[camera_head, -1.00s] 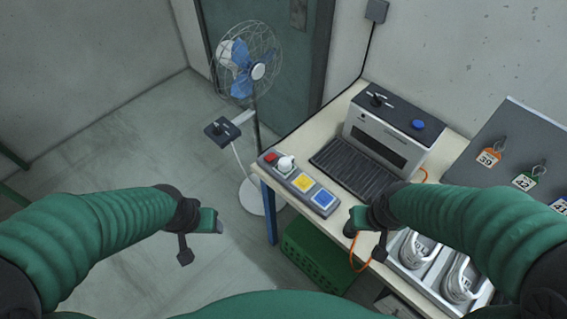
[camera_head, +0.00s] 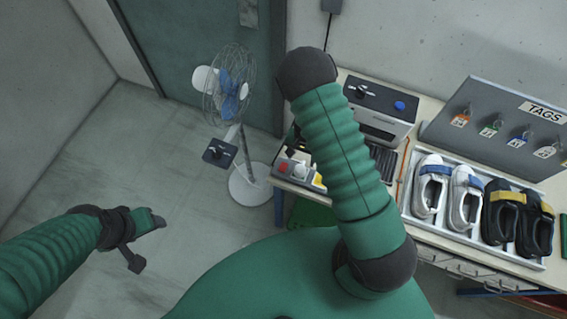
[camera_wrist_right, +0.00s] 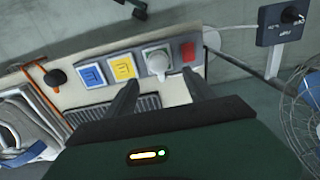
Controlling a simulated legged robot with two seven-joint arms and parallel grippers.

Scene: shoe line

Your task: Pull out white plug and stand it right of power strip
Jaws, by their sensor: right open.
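The power strip (camera_head: 303,183) lies at the table's left end, partly hidden by my right arm; it also shows in the right wrist view (camera_wrist_right: 107,72). The white plug (camera_head: 299,171) sits upright on it beside the red switch (camera_head: 283,168). In the right wrist view the plug (camera_wrist_right: 158,63) is between the red switch and a yellow socket (camera_wrist_right: 123,67). My right gripper (camera_head: 292,150) is above the strip's far side; in its wrist view its fingers (camera_wrist_right: 163,90) are open and empty, apart from the plug. My left gripper (camera_head: 152,221) hangs over the floor at left; its jaw opening is unclear.
A machine with a blue button (camera_head: 380,105) stands behind the strip. A fan (camera_head: 230,95) stands on the floor left of the table. A shoe tray (camera_head: 408,212) and a tag board (camera_head: 480,135) are at right. A blue socket (camera_wrist_right: 90,75) ends the strip.

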